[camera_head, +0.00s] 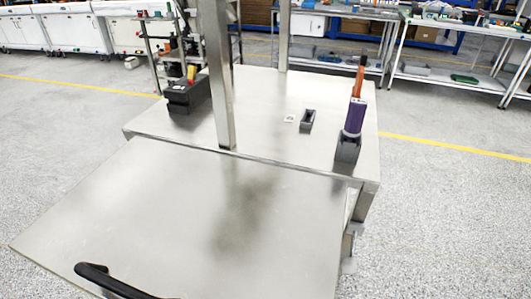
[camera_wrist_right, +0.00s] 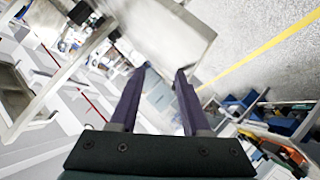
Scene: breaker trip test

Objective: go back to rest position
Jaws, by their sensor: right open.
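My right gripper (camera_wrist_right: 163,72) shows in the right wrist view with its two dark fingers apart. Nothing is between the fingers, and the room behind looks tilted. Neither gripper shows in the head view. There, the metal table (camera_head: 270,90) carries a purple device with an orange upper part (camera_head: 355,110), standing upright in a dark holder (camera_head: 346,152) at the right. A dark block (camera_head: 188,96) with a yellow and red piece (camera_head: 191,75) on it stands at the back left.
A small grey open holder (camera_head: 307,120) and a small white square (camera_head: 289,118) are mid-table. A metal post (camera_head: 219,90) rises from the table. A lower metal surface (camera_head: 190,220) with a black handle (camera_head: 112,283) is in front. Floor is clear at the right.

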